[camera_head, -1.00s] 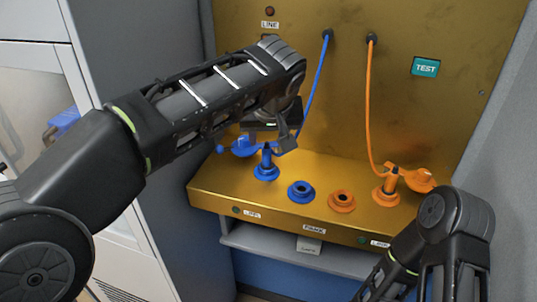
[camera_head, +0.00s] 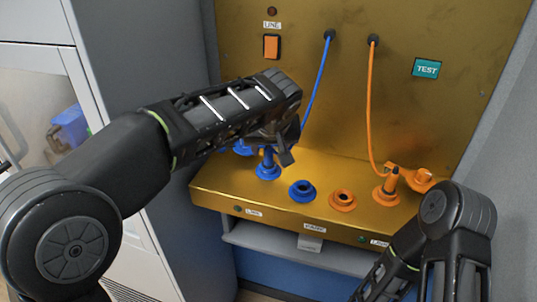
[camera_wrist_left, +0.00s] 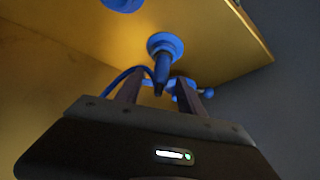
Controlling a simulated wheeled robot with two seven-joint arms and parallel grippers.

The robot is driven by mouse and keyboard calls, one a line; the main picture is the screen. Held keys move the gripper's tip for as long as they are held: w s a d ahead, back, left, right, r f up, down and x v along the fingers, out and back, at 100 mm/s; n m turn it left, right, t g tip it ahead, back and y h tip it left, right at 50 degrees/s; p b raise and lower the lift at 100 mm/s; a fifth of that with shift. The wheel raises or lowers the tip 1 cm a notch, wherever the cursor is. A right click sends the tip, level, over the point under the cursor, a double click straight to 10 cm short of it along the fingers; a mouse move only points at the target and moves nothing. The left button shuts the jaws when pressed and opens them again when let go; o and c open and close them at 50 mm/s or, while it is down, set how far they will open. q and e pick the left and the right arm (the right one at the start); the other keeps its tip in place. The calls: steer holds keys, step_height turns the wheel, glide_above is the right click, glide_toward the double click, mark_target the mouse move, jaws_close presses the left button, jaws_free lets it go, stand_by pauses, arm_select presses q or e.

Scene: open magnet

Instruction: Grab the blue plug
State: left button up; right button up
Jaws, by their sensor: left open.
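The blue plug (camera_head: 267,161) stands upright in a round blue base at the left end of the gold ledge. It also shows in the left wrist view (camera_wrist_left: 162,66), with a dark tip toward the camera and a blue cable beside it. My left gripper (camera_head: 283,151) is open above and close to the plug. In the left wrist view, its two fingers (camera_wrist_left: 158,86) lie on either side of the plug's upper end. I cannot tell whether they touch it. My right arm shows at lower right, but its gripper is out of view.
A blue piece with a knob (camera_wrist_left: 206,92) lies just beyond the plug. A blue socket (camera_head: 302,191), an orange socket (camera_head: 342,200) and an orange plug (camera_head: 387,188) stand along the ledge. The gold back panel (camera_head: 335,105) carries an orange switch (camera_head: 271,46).

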arm_select(q)
steer(key=shift+x, duration=0.85)
jaws_close()
stand_by(0.3)
